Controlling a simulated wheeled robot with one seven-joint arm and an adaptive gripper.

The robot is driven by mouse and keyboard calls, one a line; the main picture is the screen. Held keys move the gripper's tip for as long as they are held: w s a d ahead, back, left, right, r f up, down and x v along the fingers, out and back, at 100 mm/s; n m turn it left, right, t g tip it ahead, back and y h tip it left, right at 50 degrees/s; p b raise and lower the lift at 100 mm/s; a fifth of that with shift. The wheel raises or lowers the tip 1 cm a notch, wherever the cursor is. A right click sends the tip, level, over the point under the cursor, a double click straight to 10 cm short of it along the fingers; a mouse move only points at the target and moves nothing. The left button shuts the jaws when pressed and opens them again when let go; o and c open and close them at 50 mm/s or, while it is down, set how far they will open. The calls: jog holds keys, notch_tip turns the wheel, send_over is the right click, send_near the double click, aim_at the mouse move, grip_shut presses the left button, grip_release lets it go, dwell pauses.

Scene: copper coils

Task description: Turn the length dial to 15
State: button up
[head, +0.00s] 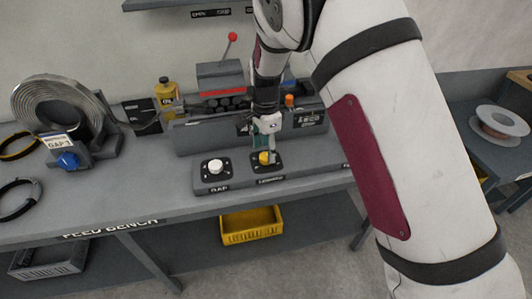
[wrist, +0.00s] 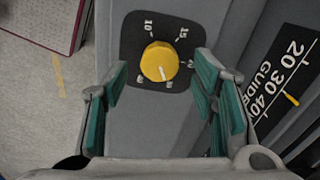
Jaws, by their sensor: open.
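The length dial is a yellow knob (wrist: 160,61) on a dark square plate (wrist: 133,38) with white marks. The numbers 10 and 15 read at the upper left and upper right of the plate; the lower marks are hard to read. The yellow knob (head: 264,158) also shows in the head view. My gripper (wrist: 162,72) is open, with its teal-padded fingers on either side of the knob, apart from it. In the head view my gripper (head: 265,146) is above the dial.
A white dial (head: 215,166) labelled GAP sits left of the yellow one on the same raised panel. The grey machine (head: 195,138) stands close behind. A GUIDE scale (wrist: 285,75) is at the right.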

aim_at(266, 158)
jog(key=shift+f, duration=1.3)
jog(key=shift+c, duration=0.6)
jog(key=c, duration=1)
jog(key=shift+c, duration=0.2)
